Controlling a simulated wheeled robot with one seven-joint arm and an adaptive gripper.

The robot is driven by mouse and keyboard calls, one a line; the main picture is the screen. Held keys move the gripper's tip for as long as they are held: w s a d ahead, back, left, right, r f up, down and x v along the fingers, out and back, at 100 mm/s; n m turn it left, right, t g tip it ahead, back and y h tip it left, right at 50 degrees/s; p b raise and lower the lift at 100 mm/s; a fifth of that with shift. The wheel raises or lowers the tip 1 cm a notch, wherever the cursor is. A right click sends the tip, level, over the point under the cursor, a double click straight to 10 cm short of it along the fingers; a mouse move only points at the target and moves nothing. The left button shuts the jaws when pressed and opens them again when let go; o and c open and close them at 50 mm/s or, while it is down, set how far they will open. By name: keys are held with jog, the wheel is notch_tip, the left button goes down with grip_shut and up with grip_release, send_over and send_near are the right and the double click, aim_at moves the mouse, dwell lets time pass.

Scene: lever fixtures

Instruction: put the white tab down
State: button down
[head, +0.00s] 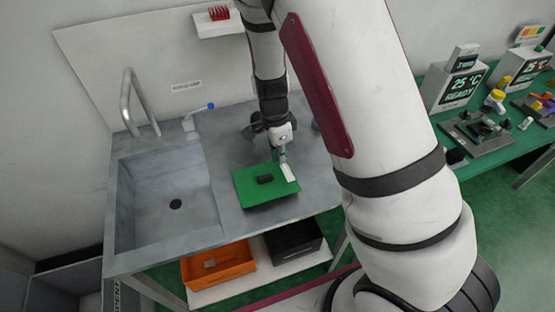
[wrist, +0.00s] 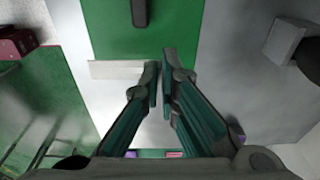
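The white tab (head: 289,172) is a short pale bar at the right edge of a green board (head: 252,196) on the grey counter. In the wrist view the white tab (wrist: 117,69) lies across the board's edge, left of my fingertips, its right end meeting the left finger. My gripper (head: 281,157) points down just above the tab in the head view. In the wrist view my gripper (wrist: 160,78) has its fingers almost together, with a thin gap and nothing seen between them. Whether the fingertips touch the tab is not clear. A black block (head: 265,179) sits on the board.
A sink (head: 165,195) with a tall faucet (head: 138,100) is left of the board. An orange bin (head: 218,265) and a black bin (head: 292,241) stand below. A green bench (head: 510,150) with devices is at right.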

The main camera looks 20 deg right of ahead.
aim_at(278, 167)
jog(key=shift+w+a+f, duration=0.1)
jog(key=shift+w+a, duration=0.05)
jog(key=shift+w, duration=0.6)
jog(key=shift+f+p, duration=0.3)
jog(key=shift+f, duration=1.45)
jog(key=shift+f, duration=0.1)
jog(key=c, duration=1.8)
grip_release()
